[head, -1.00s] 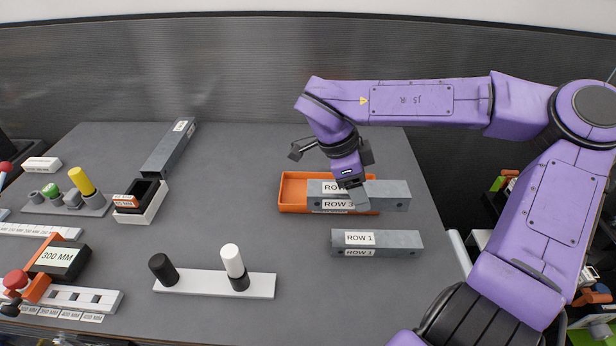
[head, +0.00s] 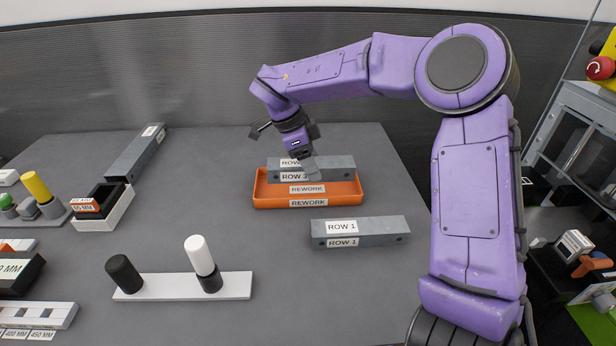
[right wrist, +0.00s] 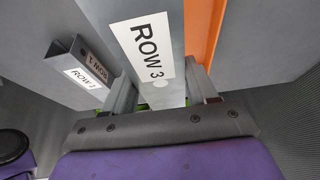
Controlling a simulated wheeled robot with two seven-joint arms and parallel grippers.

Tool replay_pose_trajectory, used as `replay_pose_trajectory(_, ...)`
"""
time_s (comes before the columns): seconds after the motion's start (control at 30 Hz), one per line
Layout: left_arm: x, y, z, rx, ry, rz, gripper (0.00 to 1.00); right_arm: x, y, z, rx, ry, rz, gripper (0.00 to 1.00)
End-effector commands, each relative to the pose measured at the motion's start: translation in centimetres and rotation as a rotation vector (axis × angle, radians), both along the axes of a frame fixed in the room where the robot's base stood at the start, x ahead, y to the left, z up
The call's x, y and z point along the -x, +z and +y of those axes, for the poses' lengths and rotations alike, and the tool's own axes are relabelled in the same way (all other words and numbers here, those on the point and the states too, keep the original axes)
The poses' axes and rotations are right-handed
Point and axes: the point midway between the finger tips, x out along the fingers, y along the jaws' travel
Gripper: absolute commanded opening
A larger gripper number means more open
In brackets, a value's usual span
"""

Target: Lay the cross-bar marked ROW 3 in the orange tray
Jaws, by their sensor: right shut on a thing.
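The grey cross-bar marked ROW 3 (head: 338,170) is level and held lengthwise by my right gripper (head: 308,171). It lies across the back half of the orange tray (head: 268,202) in the head view and hides much of the tray's back rim. I cannot tell whether it touches the tray floor. REWORK labels show on the tray's floor and front wall. In the right wrist view the ROW 3 bar (right wrist: 152,45) sits between the two fingers, with a strip of the orange tray (right wrist: 203,30) beside it. My left gripper is out of view.
A second grey bar marked ROW 1 (head: 375,231) lies in front of the tray. A white base with two pegs (head: 235,286) is at front left. Another grey bar (head: 137,152) and a black-and-white box (head: 115,209) are at back left. The middle of the table is clear.

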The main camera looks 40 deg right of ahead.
Motion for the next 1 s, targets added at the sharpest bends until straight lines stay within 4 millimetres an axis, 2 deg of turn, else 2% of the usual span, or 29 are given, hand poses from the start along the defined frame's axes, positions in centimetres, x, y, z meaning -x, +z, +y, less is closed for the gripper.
replay_pose_trajectory(0.27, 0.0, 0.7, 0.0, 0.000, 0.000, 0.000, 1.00, -2.1, -2.8, -0.9, 0.001, 0.000, 0.002, 0.23)
replay_pose_trajectory(0.43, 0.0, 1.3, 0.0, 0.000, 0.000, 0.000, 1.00, -1.9, -5.4, -0.8, 0.000, 0.000, 0.001, 0.23)
replay_pose_trajectory(0.77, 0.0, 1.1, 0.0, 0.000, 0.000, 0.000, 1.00, -1.9, -5.9, -0.8, -0.001, -0.002, -0.001, 0.23)
replay_pose_trajectory(0.8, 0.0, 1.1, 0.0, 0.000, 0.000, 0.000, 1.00, -1.9, -6.0, -0.8, 0.000, -0.002, 0.000, 0.61)
replay_pose_trajectory(0.87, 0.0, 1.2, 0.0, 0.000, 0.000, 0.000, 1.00, -1.9, -5.9, -0.8, 0.000, -0.002, -0.001, 0.80)
replay_pose_trajectory(0.9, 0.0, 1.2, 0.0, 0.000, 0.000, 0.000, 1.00, -1.9, -5.9, -0.8, 0.000, -0.002, -0.001, 0.83)
replay_pose_trajectory(1.0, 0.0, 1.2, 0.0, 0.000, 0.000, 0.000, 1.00, -1.9, -5.9, -0.8, 0.000, -0.002, 0.000, 0.83)
